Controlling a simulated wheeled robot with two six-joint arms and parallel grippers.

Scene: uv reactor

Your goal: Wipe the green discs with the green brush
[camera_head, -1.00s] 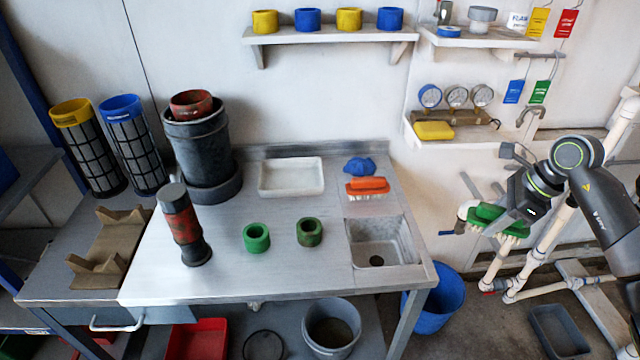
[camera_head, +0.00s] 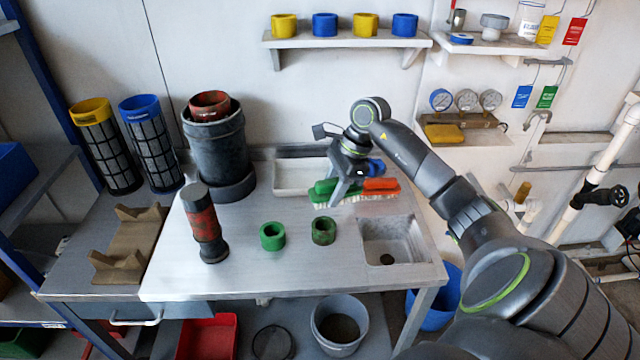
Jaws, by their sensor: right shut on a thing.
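The green brush (camera_head: 322,190) is held by my right gripper (camera_head: 345,190) above the bench, bristles down, close to the red brush. My right gripper is shut on it, though the fingers partly hide its middle. Two green discs stand on the bench in front of it: a clean bright green ring (camera_head: 272,236) on the left and a darker, brown-stained green ring (camera_head: 323,231) on the right. Both are apart from the brush. My left gripper is not in view.
A red-orange brush (camera_head: 380,185) and a blue cloth (camera_head: 376,167) lie behind the sink (camera_head: 390,240). A white tray (camera_head: 300,190) is at the back. A red-black cylinder (camera_head: 204,225) stands left of the discs. The bench front (camera_head: 250,280) is clear.

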